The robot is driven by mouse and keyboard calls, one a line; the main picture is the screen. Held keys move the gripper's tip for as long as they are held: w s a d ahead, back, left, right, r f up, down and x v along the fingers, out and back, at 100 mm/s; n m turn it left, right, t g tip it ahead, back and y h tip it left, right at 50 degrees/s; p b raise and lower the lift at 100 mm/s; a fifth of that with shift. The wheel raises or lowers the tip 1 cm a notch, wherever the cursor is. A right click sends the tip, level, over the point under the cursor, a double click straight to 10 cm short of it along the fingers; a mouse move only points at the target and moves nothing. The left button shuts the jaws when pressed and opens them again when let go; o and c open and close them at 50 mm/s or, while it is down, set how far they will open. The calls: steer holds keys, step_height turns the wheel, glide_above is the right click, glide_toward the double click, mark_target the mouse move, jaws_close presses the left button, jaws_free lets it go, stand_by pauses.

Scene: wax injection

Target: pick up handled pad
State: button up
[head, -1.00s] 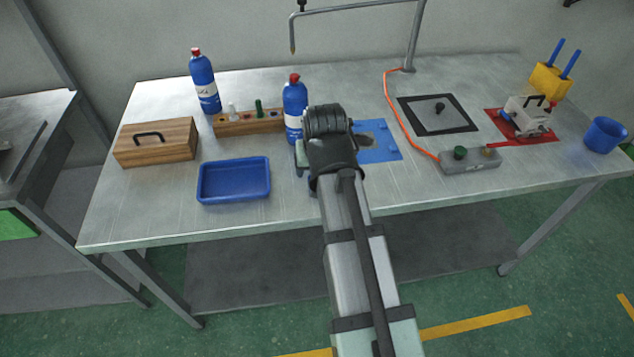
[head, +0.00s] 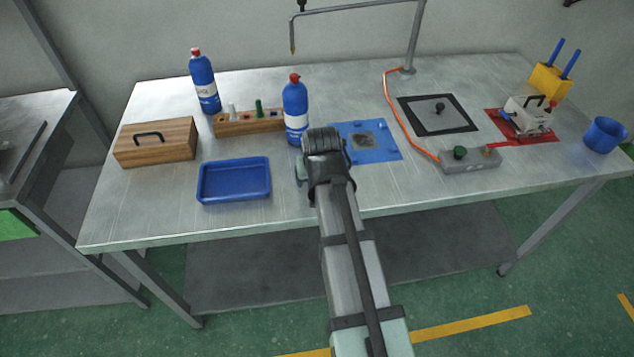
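A flat grey square with a black border and a dark knob-like handle, which looks like the handled pad (head: 460,121), lies on the table right of centre. My arm reaches in from the bottom, and its dark end joint stands over the table left of the pad, well apart from it. My gripper's fingers are hidden behind this joint, so their opening does not show.
A blue mat (head: 383,151) with a grey patch lies between my arm and the pad. An orange cable (head: 401,122) runs along the pad's left side to a grey control box (head: 470,164). Blue bottles (head: 295,105), a blue tray (head: 234,181) and a wooden box (head: 155,143) stand left.

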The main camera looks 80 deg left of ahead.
steer(key=shift+c, duration=0.3)
steer(key=c, duration=1.1)
steer(key=shift+r, duration=5)
